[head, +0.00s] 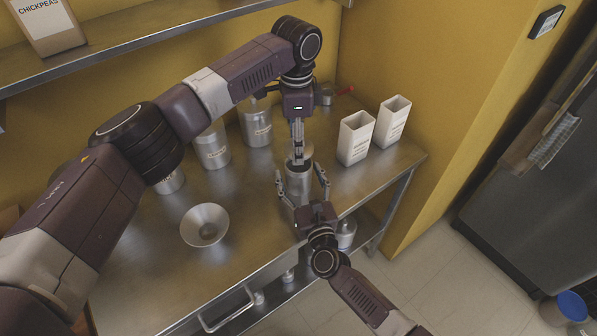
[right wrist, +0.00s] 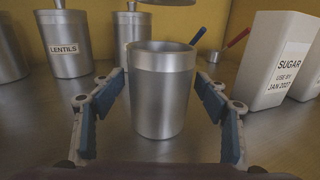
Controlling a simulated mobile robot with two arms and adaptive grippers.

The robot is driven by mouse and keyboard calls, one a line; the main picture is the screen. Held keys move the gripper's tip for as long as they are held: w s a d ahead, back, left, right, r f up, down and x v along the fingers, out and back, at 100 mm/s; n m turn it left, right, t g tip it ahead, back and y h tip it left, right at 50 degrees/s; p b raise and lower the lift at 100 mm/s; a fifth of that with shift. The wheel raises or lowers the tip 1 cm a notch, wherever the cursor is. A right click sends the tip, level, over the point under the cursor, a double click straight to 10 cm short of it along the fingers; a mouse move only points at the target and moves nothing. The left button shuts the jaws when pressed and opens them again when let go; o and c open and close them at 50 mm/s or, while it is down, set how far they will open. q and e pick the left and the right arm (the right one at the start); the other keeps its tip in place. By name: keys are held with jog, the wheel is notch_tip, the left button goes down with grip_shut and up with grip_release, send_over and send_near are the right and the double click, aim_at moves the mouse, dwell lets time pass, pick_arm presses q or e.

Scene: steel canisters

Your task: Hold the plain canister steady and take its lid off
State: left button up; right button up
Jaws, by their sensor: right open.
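The plain canister (head: 299,188) is bare steel and stands upright near the table's front edge. In the right wrist view the canister (right wrist: 160,92) has its top rim uncovered. Its lid (head: 299,158) is above it under my left gripper (head: 298,150), whose fingers point down and look closed on it. Only the lid's lower edge (right wrist: 167,2) shows at the top of the right wrist view. My right gripper (head: 302,183) is open, with one finger on each side of the canister. In the right wrist view gaps show between its blue pads and the canister.
Labelled canisters, one reading LENTILS (right wrist: 68,42), stand behind to the left. A steel funnel-like bowl (head: 204,226) is left of the plain canister. Two white boxes (head: 355,139) (head: 392,122) stand to the right. A red-handled scoop (head: 345,90) lies at the back.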

jog(key=v, duration=1.2)
jog(key=shift+s, duration=0.1)
